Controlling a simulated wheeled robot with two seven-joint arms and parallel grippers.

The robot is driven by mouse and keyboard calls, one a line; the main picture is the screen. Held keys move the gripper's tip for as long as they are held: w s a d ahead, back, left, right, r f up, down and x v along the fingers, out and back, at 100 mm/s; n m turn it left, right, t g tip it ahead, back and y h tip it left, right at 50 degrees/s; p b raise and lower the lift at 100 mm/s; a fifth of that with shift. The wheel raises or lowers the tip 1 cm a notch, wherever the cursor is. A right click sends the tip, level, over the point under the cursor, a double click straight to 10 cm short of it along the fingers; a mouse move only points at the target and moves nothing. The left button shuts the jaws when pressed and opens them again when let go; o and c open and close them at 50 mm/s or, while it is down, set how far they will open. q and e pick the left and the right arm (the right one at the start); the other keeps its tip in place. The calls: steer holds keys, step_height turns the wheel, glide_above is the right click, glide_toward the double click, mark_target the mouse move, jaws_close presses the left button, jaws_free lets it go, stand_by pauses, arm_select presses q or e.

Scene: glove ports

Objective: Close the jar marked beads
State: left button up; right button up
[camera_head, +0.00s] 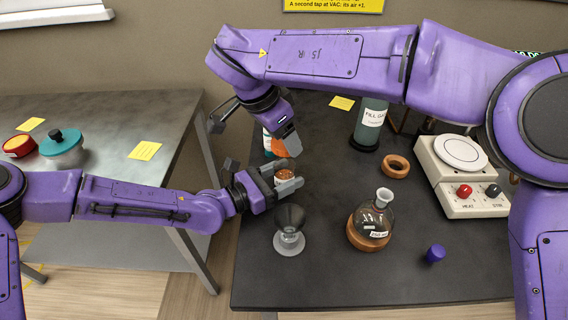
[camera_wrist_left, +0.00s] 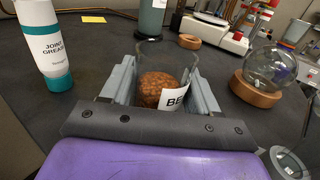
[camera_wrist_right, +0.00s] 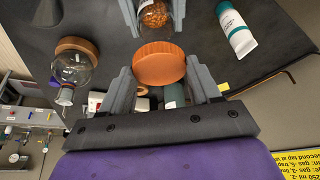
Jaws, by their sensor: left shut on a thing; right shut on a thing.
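The beads jar (camera_head: 284,173) is clear glass with brown-orange beads inside. It stands upright between the fingers of my left gripper (camera_head: 288,178), which is shut on it. In the left wrist view the jar (camera_wrist_left: 165,88) shows part of a "BE" label, and its top is open. My right gripper (camera_wrist_right: 160,80) is shut on a ridged orange lid (camera_wrist_right: 158,62). In the head view the lid (camera_head: 279,147) is above and just behind the jar, apart from it. The right wrist view shows the jar (camera_wrist_right: 155,14) beyond the lid.
A joint grease tube (camera_wrist_left: 45,45) stands close by. The front of the bench is mostly clear.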

mark_target(279, 144)
steer(key=shift+a+f, duration=0.1)
steer(key=shift+f, duration=1.55)
steer(key=shift+f, duration=0.9)
steer(key=shift+f, duration=0.55)
